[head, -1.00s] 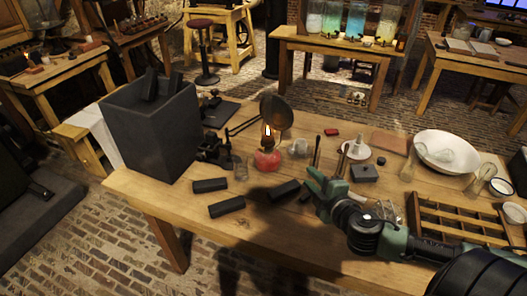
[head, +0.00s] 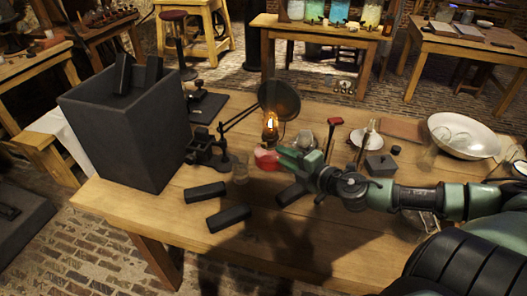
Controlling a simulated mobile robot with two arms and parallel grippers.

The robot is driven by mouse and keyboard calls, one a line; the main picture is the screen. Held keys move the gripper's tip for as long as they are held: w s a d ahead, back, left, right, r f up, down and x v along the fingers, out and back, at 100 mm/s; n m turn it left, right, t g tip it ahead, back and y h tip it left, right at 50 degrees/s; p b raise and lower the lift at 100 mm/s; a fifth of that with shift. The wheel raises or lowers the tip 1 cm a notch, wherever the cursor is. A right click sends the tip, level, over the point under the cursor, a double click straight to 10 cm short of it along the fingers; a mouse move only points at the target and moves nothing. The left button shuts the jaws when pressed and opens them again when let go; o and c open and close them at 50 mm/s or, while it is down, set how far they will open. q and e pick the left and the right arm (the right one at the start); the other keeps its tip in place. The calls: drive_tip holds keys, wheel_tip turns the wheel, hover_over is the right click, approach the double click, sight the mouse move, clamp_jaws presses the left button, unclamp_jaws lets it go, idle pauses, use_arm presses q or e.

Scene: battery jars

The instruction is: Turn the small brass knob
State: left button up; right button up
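An oil lamp with a red base (head: 266,159) and a lit flame (head: 270,122) stands on the wooden table, with a dark round reflector (head: 279,98) behind it. I cannot make out a small brass knob; my gripper covers the lamp's right side. My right gripper (head: 284,156) reaches in from the right, its green fingertips at the red base. Whether they touch it, and how far apart they are, I cannot tell. My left gripper is not in view.
A tall dark box (head: 125,135) stands at the table's left. A small glass (head: 240,170) is just left of the lamp. Dark blocks (head: 228,218) lie in front. A candle on a saucer (head: 368,140) and a white bowl (head: 463,135) are to the right.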

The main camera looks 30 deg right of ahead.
sight(266, 147)
drive_tip(key=p+x, duration=0.1)
drive_tip(key=x, duration=0.5)
drive_tip(key=shift+r, duration=0.2)
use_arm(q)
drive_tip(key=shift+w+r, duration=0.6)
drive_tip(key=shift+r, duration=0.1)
use_arm(e)
drive_tip(key=shift+x, duration=0.8)
drive_tip(key=shift+f, duration=0.15)
drive_tip(key=shift+s, duration=0.1)
clamp_jaws()
